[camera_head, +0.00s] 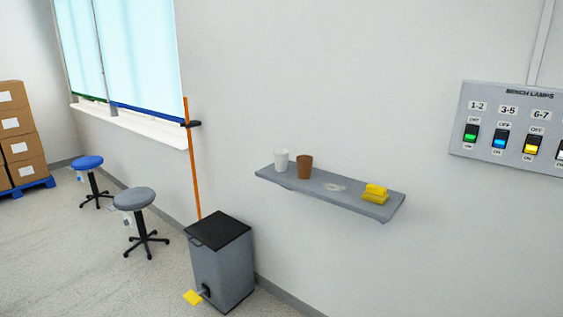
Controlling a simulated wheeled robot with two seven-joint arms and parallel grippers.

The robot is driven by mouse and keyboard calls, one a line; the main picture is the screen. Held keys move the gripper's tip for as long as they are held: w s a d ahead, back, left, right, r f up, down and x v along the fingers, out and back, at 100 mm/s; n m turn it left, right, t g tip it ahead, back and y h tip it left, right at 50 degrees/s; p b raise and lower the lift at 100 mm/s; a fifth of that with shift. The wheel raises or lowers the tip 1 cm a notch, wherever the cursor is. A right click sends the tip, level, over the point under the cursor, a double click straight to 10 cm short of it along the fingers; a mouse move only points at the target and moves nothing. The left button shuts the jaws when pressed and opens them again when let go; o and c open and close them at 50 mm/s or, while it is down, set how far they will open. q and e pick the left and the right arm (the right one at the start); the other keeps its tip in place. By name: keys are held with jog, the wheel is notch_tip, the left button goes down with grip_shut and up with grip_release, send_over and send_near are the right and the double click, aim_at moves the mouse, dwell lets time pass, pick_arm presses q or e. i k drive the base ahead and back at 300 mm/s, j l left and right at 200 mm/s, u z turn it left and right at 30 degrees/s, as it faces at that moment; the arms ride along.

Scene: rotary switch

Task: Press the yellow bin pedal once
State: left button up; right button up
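A grey pedal bin (222,268) with a black lid (219,230) stands on the floor against the wall, left of the picture's middle. Its lid is shut. The yellow pedal (193,298) sticks out low at the bin's front left, near the floor. A dark part joins the pedal to the bin. Nothing touches the pedal. Neither of my grippers shows in the head view.
A wall shelf (330,190) right of the bin holds a white cup, a brown cup and yellow sponges. An orange pole (193,170) stands behind the bin. A grey stool (134,199) and blue stool (87,163) stand left. A switch panel (515,125) is on the wall.

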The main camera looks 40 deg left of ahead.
aim_at(192, 297)
jog(key=u, duration=2)
